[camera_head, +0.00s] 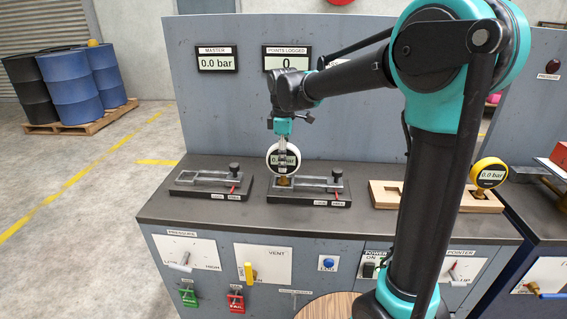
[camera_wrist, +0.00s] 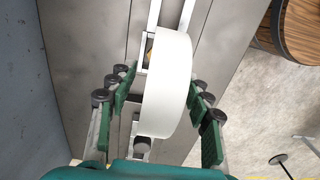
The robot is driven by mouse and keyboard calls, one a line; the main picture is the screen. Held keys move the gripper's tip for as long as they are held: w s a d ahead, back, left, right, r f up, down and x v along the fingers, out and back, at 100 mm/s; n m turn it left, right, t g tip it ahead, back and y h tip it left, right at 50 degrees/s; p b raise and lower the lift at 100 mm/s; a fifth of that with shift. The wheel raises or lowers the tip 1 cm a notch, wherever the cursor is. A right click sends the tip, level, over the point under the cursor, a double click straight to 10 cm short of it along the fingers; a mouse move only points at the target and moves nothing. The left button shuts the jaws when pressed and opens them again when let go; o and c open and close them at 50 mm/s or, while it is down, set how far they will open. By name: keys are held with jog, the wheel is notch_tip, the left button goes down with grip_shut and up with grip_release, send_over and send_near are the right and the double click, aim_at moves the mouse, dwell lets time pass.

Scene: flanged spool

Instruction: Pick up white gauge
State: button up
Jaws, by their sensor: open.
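The white gauge (camera_head: 283,160) stands upright in the right-hand of two black clamp fixtures (camera_head: 312,198) on the bench. Its round face reads about 0.0 bar, and a brass fitting shows below it. My gripper (camera_head: 283,146) is at the gauge from above, partly in front of its face. In the wrist view the gauge is a white drum (camera_wrist: 172,85) seen from above, between the green finger pads of my gripper (camera_wrist: 165,112). The fingers are spread, with a gap visible on the left side; on the right the pad is close, and I cannot tell whether it touches.
An empty clamp fixture (camera_head: 208,182) stands to the left. A yellow gauge (camera_head: 488,173) stands by a wooden holder (camera_head: 400,195) on the right. A grey panel with displays (camera_head: 216,58) rises behind the bench. Levers and switches line the bench front (camera_head: 248,272).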

jog(key=shift+f, duration=0.4)
grip_shut()
jog(key=shift+r, duration=0.1)
